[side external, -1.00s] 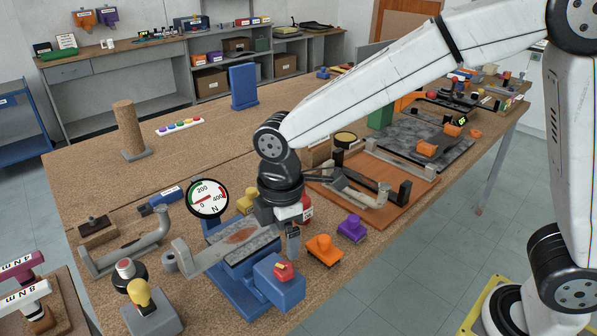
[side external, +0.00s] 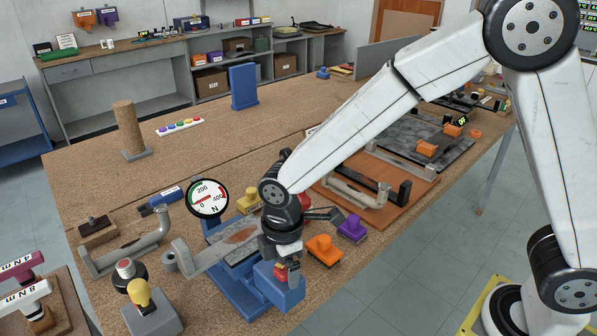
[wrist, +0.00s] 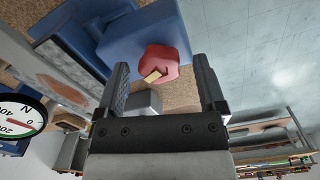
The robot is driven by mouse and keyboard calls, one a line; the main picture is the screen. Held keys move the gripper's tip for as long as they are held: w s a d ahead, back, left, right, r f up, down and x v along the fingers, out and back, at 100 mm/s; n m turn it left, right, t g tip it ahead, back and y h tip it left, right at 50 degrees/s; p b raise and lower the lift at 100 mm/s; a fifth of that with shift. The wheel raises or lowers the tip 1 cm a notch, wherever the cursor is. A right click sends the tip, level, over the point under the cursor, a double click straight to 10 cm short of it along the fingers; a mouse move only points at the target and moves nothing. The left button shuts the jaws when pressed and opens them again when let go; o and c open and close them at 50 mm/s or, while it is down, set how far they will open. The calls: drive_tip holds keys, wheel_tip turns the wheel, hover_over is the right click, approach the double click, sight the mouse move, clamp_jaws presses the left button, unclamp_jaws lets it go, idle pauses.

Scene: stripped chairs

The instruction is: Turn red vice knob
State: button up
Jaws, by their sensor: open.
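The red vice knob (side external: 280,271) sits on the end of the blue vice (side external: 240,291) near the table's front edge. In the wrist view the red knob (wrist: 161,63) has a pale yellow mark and lies between and just beyond the fingertips. My gripper (side external: 287,272) points down over the knob and hides part of it in the side view. Its jaws (wrist: 163,75) are open on either side of the knob in the wrist view. I cannot tell whether either finger touches it.
A round force gauge (side external: 207,199) stands behind the vice. An orange knob block (side external: 324,249) and a purple one (side external: 352,229) are close on the right. A yellow-topped grey box (side external: 150,309) stands to the left.

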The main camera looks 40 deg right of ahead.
clamp_jaws()
idle(0.3)
drive_tip(key=m, duration=0.9)
idle(0.5)
idle(0.4)
unclamp_jaws()
